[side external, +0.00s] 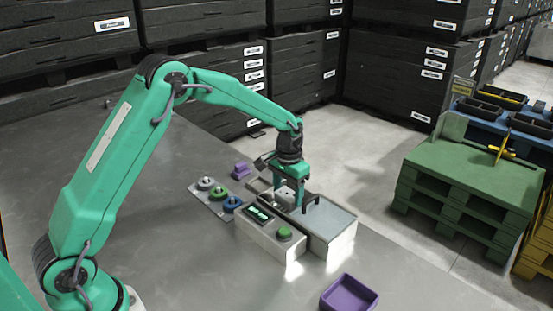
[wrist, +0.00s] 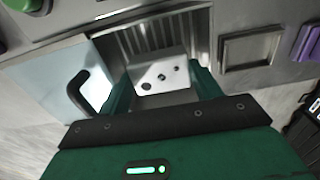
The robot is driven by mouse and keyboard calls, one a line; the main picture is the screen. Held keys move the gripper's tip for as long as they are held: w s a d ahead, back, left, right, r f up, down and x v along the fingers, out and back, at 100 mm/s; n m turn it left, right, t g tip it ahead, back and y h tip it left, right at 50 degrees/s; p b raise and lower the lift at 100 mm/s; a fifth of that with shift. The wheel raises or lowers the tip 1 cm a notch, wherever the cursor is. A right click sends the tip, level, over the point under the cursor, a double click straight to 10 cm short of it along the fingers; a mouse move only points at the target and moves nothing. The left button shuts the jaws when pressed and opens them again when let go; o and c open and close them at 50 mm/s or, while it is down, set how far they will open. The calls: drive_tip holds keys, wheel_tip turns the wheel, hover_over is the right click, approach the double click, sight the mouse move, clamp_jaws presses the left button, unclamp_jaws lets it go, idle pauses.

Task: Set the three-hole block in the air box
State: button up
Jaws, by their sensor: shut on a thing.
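The white three-hole block (wrist: 160,74) is between the two green fingers of my gripper (wrist: 158,88) in the wrist view; its three dark holes face the camera. My gripper is shut on it. Beneath and around the block is the open metal chamber of the air box (wrist: 203,40), with ribbed inner walls. I cannot tell whether the block touches the chamber floor. The lid (wrist: 50,82) with its black handle (wrist: 80,92) lies to the left of the opening. In the side view my gripper (side external: 290,200) points down at the air box (side external: 338,240), and the block is mostly hidden.
A control box with a green button (side external: 284,233) and lit display (side external: 258,213) stands beside the air box. A panel of round knobs (side external: 217,197) and a small purple piece (side external: 241,171) lie behind. A purple tray (side external: 349,292) sits in front. The left bench is clear.

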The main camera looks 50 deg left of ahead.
drive_tip(key=shift+f, duration=0.9)
idle(0.7)
drive_tip(key=o, duration=1.3)
drive_tip(key=shift+o, duration=0.2)
drive_tip(key=shift+f, duration=0.1)
drive_tip(key=shift+d, duration=0.1)
drive_tip(key=shift+o, duration=0.8)
drive_tip(key=shift+w+r, duration=0.1)
drive_tip(key=shift+r, duration=3.75)
